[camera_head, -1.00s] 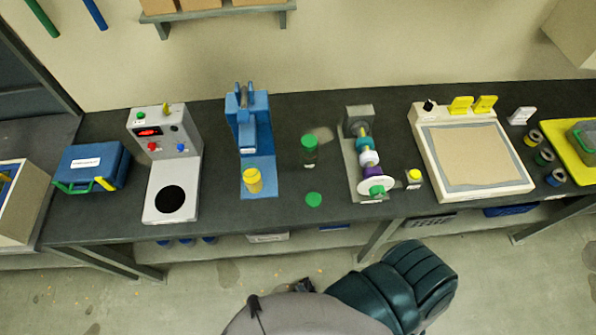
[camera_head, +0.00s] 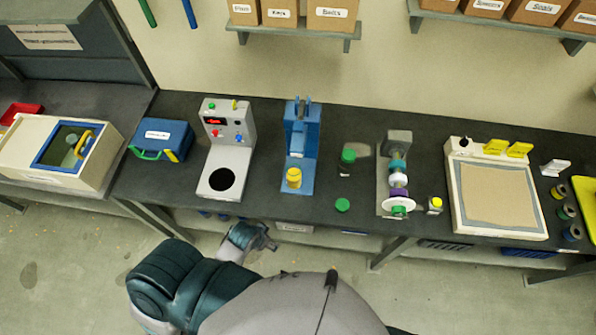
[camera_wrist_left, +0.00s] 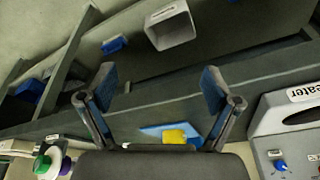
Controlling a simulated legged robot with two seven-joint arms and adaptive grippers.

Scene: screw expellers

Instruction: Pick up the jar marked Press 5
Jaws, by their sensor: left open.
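No label reading Press 5 is legible in these views. A clear jar with a green lid (camera_head: 347,158) stands upright on the dark bench, right of the blue press (camera_head: 302,140). A yellow cylindrical piece (camera_head: 293,178) sits on the press base; a yellow piece on a blue base also shows in the left wrist view (camera_wrist_left: 175,136). A small yellow-topped jar (camera_head: 435,204) stands farther right. My left gripper (camera_head: 266,240) is in front of the bench edge, below and left of the press. In the left wrist view its fingers (camera_wrist_left: 160,86) are spread and empty. My right gripper is out of view.
A grey heater (camera_head: 228,140) with a black plate stands left of the press. A green disc (camera_head: 342,205) lies near the front edge. A spindle device (camera_head: 398,170) and a framed panel (camera_head: 495,195) stand to the right. An under-bench shelf holds a white bin (camera_wrist_left: 172,25).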

